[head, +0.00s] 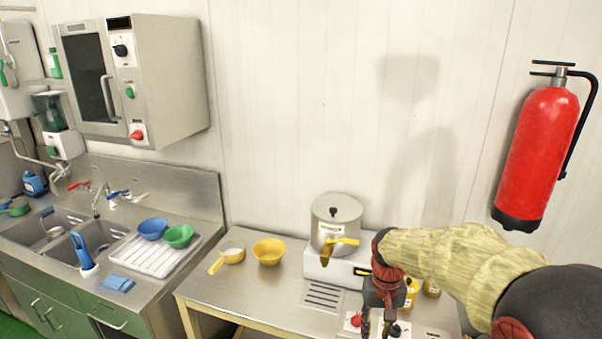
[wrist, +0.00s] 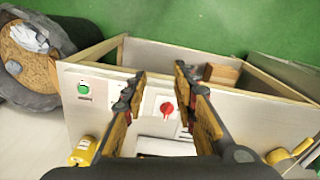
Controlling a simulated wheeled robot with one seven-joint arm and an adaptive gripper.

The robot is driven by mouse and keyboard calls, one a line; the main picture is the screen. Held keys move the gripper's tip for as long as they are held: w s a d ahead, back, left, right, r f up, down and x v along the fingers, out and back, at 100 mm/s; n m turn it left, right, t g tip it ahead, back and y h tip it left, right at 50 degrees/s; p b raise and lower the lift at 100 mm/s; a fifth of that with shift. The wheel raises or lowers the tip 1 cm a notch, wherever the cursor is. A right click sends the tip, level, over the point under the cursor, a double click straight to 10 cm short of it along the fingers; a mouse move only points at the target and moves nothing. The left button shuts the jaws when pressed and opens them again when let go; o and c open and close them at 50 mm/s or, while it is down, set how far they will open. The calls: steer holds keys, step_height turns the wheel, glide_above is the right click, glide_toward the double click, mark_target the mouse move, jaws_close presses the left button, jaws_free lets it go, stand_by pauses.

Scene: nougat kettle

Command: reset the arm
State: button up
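My gripper (head: 377,328) hangs downward at the end of my sleeved arm, over the right part of the steel table (head: 225,290). The bottom of the head view cuts off its surroundings. In the wrist view my gripper (wrist: 160,76) has its two fingers apart with nothing between them. Past the fingers a red knob (wrist: 168,108) and a green button (wrist: 83,89) show on a pale panel. The steel kettle (head: 325,222) with a lid and a yellow handle stands on a white base (head: 317,268), left of my gripper. My arm partly hides the base's right side.
A yellow bowl (head: 269,252) and a yellow-handled pan (head: 231,255) stand at the table's left. Yellow jars (head: 411,290) are close beside my gripper. A fire extinguisher (head: 538,150) hangs on the wall above my arm. The sink counter (head: 125,240) is far left.

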steer(key=s+r+t+b, duration=0.2)
steer(key=s+r, duration=0.2)
steer(key=s, duration=0.7)
steer(key=s+r+t+b, duration=0.3)
steer(key=s, duration=0.9)
steer(key=shift+s+r+n+t+b, duration=0.25)
steer(key=shift+r+n+t+b, duration=0.05)
steer(key=shift+r+n+b, duration=0.1)
